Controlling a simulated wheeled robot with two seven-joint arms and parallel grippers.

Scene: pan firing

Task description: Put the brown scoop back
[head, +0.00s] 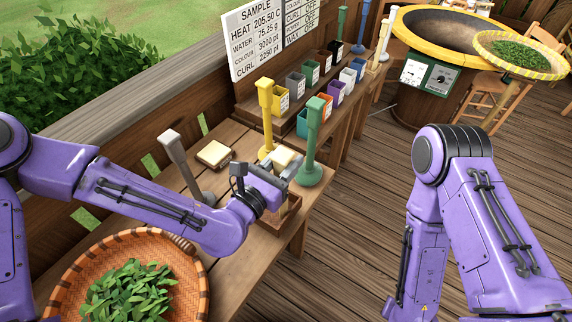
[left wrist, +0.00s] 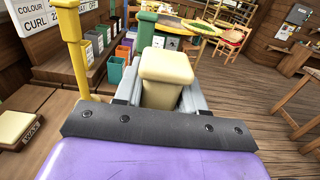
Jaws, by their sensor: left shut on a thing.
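My left gripper (head: 280,170) is above the near right part of the wooden table, shut on a cream, block-shaped handle (head: 284,157). The handle also shows between the grey fingers in the left wrist view (left wrist: 167,72). A brown, box-like part (head: 286,208) shows just below the gripper; it looks like the brown scoop, partly hidden by my wrist. I cannot tell whether it touches the table. A low cream-topped block (head: 213,153) with a label lies on the table to the left, and it also shows in the left wrist view (left wrist: 18,126). My right gripper is out of view.
A yellow post (head: 265,115) and a green post (head: 314,145) stand close to the gripper; a grey post (head: 178,160) stands to the left. Several coloured boxes (head: 312,72) line the shelf behind. A basket of leaves (head: 65,268) is at front left, a round pan (head: 440,30) at the back.

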